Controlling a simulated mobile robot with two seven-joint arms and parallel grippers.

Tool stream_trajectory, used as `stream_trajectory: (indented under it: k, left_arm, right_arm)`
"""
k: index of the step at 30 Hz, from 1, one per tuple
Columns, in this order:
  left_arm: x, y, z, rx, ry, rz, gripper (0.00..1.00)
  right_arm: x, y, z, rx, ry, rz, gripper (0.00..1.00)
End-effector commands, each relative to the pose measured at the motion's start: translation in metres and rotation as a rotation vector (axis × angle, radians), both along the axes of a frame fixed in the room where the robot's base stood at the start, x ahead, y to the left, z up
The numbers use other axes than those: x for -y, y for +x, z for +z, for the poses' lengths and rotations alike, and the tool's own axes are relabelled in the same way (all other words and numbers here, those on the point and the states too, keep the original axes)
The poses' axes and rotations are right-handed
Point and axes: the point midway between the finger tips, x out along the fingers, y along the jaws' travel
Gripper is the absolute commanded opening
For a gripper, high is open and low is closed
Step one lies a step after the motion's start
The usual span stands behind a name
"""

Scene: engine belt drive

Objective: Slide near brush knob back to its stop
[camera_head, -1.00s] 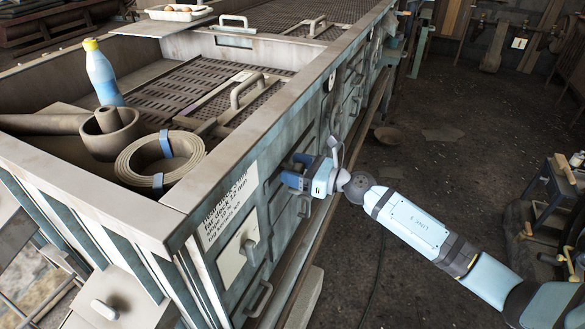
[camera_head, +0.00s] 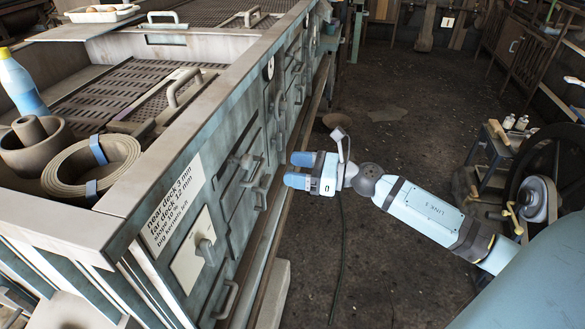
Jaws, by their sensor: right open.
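A teal and grey machine (camera_head: 232,100) with a slatted deck runs along the left. A round knob (camera_head: 247,162) sticks out of a slot in its side panel, right of the deck label. A second knob (camera_head: 205,250) sits on a pale plate below the label, closer to the camera. I cannot tell from any marking which is the near brush knob. My right gripper (camera_head: 296,170) has blue fingers spread apart, empty, over the floor to the right of the panel, clear of both knobs. My left gripper is not in view.
Bar handles (camera_head: 228,300) jut from the machine's side. A coiled belt (camera_head: 92,170), a cup-like part (camera_head: 38,146) and a blue bottle (camera_head: 20,85) stand on its top. The floor (camera_head: 385,85) between is mostly open.

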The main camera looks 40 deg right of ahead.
Motion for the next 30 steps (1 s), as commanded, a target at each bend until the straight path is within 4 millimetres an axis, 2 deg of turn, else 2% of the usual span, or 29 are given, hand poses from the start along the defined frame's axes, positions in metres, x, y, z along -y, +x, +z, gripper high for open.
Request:
stream_trajectory:
  k: [3,8,11,14,20,30]
  left_arm:
    - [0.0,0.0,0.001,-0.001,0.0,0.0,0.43]
    - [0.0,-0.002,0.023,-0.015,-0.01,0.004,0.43]
    - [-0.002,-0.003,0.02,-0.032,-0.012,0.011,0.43]
    - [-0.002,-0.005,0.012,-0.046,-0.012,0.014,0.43]
    - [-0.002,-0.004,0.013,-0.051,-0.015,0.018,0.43]
    - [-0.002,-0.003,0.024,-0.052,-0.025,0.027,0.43]
  right_arm:
    - [0.0,0.0,0.001,-0.001,-0.001,0.0,0.63]
    - [0.011,-0.013,0.009,-0.008,0.0,0.0,0.63]
    - [0.016,-0.019,0.008,-0.004,-0.001,-0.001,0.63]
    - [0.015,-0.017,0.005,0.0,0.0,-0.001,0.63]
    - [-0.004,0.004,0.006,0.003,-0.001,0.0,0.63]
    - [-0.049,0.055,0.007,0.003,0.0,-0.001,0.63]
